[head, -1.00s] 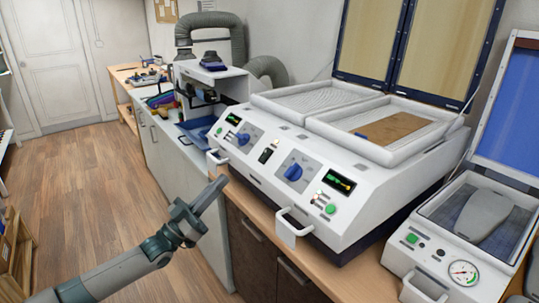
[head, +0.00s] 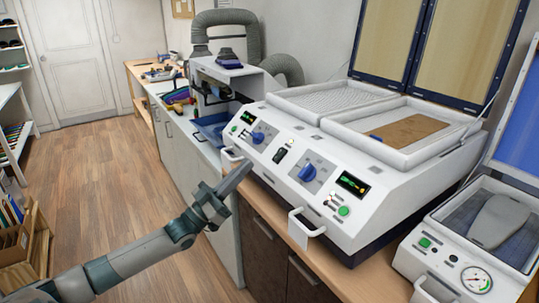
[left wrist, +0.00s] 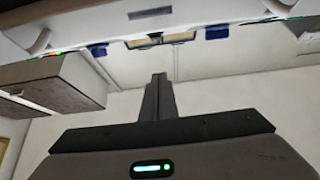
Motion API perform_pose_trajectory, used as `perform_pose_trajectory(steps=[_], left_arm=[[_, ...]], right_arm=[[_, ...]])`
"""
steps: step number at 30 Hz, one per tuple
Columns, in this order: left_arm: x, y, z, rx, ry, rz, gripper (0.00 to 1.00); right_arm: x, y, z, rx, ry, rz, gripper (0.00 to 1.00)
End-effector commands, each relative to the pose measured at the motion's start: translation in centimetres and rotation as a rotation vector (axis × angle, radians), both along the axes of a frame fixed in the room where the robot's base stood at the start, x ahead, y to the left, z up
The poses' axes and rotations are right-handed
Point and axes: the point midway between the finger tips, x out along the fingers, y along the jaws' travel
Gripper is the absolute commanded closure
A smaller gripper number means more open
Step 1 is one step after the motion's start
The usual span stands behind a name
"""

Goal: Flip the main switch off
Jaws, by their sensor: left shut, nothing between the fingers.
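The main switch looks to be the small black rocker (head: 280,155) in the middle of the white heating machine's (head: 350,215) sloped front panel, between two blue knobs (head: 258,138) (head: 308,173). It is too small to tell its position. My left gripper (head: 243,170) is shut and empty, in front of the machine and below and left of the rocker, apart from it. In the left wrist view the shut fingers (left wrist: 158,82) point toward the machine, whose front shows along the top edge. My right gripper is out of view.
Two white handles (head: 305,222) (head: 232,160) stick out from the machine's front. Lit displays and a green button (head: 344,211) are on the panel. A smaller press with a gauge (head: 475,279) stands at the right. The wood floor (head: 110,190) at left is clear.

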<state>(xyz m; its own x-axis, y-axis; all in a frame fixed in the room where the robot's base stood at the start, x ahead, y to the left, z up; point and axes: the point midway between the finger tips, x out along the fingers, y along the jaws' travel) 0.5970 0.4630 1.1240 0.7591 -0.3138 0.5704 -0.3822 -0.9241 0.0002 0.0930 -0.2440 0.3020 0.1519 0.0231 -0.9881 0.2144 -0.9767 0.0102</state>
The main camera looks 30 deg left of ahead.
Motion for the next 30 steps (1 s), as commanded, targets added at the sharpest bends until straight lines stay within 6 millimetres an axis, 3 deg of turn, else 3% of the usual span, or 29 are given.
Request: perform_pose_trajectory(steps=[4,14,21,30], left_arm=[[1.6,-0.7,1.8,-0.001,-0.005,-0.001,1.00],[5.3,-2.2,4.5,-0.001,-0.003,0.000,1.00],[7.4,-3.0,2.2,-0.001,0.000,0.001,1.00],[8.0,-3.3,1.3,-0.001,0.001,0.000,1.00]], right_arm=[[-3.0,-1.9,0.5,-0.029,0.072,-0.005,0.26],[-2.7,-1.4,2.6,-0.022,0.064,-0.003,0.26],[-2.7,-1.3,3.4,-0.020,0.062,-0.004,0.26],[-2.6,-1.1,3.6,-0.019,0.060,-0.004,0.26]])
